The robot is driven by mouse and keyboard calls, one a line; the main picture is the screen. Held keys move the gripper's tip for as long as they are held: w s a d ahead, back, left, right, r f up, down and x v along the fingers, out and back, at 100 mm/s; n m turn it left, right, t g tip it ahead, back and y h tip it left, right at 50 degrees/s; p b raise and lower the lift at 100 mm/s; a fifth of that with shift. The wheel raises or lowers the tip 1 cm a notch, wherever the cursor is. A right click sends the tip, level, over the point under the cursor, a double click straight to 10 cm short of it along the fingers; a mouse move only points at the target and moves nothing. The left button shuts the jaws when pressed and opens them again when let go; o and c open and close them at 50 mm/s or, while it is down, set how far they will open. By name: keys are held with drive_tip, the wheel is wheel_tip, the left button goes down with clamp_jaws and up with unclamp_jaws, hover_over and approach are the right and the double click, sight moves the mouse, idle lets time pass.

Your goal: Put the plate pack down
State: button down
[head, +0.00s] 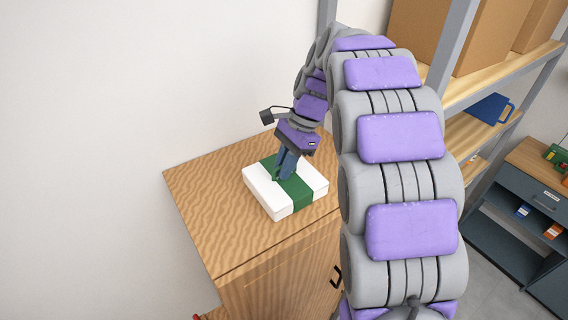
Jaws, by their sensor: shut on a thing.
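The plate pack (261,184) is a flat white box with a green band (296,188) across its middle. It is at or just over the top of a wooden cabinet (205,188); I cannot tell whether its underside touches the wood. My gripper (282,175) points down at the middle of the pack and is shut on it at the green band. The fingertips are partly hidden against the band. My arm hides the right part of the cabinet.
Bare cabinet top lies left of and in front of the pack. A white wall (90,120) stands behind. At right, a metal-framed shelf holds cardboard boxes (420,30) and a blue mug (490,109). A dark drawer unit (520,190) stands far right.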

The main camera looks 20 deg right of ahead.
drive_tip(key=c, duration=1.1)
unclamp_jaws()
drive_tip(key=shift+f, duration=0.1)
drive_tip(key=shift+b+v, duration=0.55)
drive_tip(key=shift+v, duration=3.3)
drive_tip(key=s+a+n, duration=0.1)
drive_tip(key=s, duration=0.2)
drive_tip(key=s+a+f+n, duration=0.1)
drive_tip(key=s, duration=0.2)
drive_tip(key=s+a+n+h, duration=0.1)
drive_tip(key=s, duration=0.2)
drive_tip(key=shift+a+f+n, duration=0.15)
drive_tip(key=shift+f+n, duration=0.1)
drive_tip(key=shift+n, duration=0.05)
drive_tip(key=s+f+n+h, duration=0.1)
drive_tip(key=s+f+n, duration=0.2)
drive_tip(key=s, duration=0.5)
drive_tip(key=s+f+n+h, duration=0.1)
drive_tip(key=s+f+n, duration=0.3)
drive_tip(key=s, duration=0.4)
drive_tip(key=s+f+n+h, duration=0.1)
drive_tip(key=s+f+n, duration=0.2)
drive_tip(key=s, duration=0.5)
drive_tip(key=shift+s+a+f+n+h, duration=0.15)
drive_tip(key=shift+f+n+h, duration=0.2)
drive_tip(key=shift+f, duration=0.4)
